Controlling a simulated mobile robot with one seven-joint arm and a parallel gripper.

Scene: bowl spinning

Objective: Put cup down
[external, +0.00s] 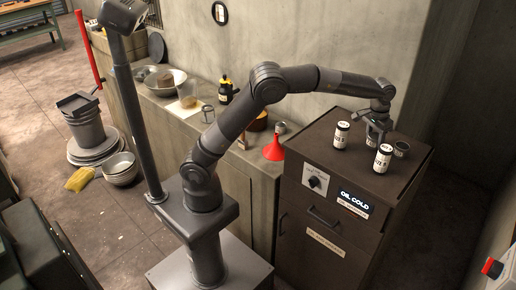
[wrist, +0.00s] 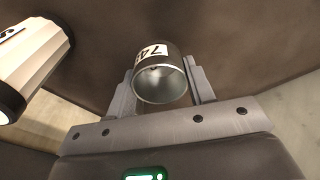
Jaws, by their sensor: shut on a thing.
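The cup (wrist: 160,80) is grey metal with a white label reading "74". In the wrist view its open mouth faces the camera, and it sits between the two fingers of my gripper (wrist: 162,90), which is shut on it. In the external view my gripper (external: 378,135) is low over the top of the dark cabinet (external: 325,128).
Two white cans with black lids, one (external: 342,135) left of my gripper and one (external: 382,158) in front, stand on the cabinet top. A white can (wrist: 32,62) is close left in the wrist view. A red funnel (external: 274,149) is on the lower counter. The cabinet's front left top is clear.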

